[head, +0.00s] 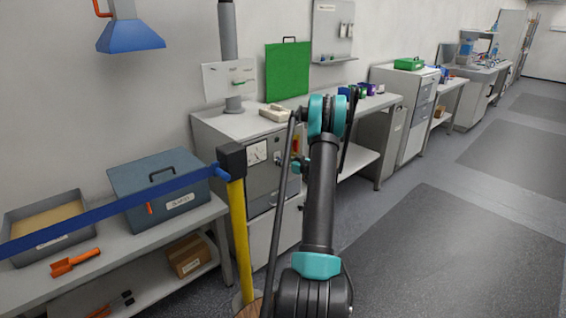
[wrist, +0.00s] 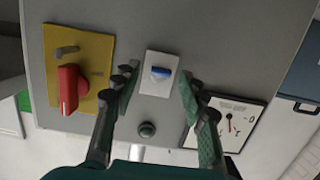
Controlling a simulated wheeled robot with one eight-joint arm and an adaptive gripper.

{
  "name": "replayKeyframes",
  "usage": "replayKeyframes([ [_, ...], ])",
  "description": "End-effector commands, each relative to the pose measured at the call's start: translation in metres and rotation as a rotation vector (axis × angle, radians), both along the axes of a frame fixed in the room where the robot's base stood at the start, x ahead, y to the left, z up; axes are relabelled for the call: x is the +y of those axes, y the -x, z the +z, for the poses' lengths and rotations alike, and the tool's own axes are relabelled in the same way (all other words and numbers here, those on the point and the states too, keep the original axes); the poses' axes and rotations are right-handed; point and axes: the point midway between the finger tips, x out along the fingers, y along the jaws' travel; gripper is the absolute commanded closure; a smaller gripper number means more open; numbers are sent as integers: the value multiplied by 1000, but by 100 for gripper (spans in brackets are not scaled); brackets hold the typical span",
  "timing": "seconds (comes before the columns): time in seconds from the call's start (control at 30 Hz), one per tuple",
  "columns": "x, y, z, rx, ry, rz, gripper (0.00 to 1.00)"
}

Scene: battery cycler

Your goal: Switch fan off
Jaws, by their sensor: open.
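A small blue knob (wrist: 160,73) sits on a white plate (wrist: 158,89) on the grey cabinet front (wrist: 225,50). No label tells whether it is the fan switch. My gripper (wrist: 157,84) is open and empty in the wrist view, its green-padded fingers on either side of the plate, with the knob between the tips. Contact with the knob cannot be seen. A red rotary handle (wrist: 70,88) on a yellow plate (wrist: 97,50) is left of my gripper in the wrist view.
A dark round button (wrist: 147,130) lies below the white plate in the wrist view, and a dial gauge (wrist: 228,122) is close to the right finger. In the head view, a blue barrier arm (head: 110,207) on a yellow post (head: 240,240) stands left of my arm.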

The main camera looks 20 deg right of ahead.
Motion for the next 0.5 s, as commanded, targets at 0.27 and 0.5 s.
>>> replayKeyframes([
  [0.27, -15, 38, 8, 0, 0, -4, 57],
  [0.5, -31, 82, 16, 0, 1, -4, 57],
])
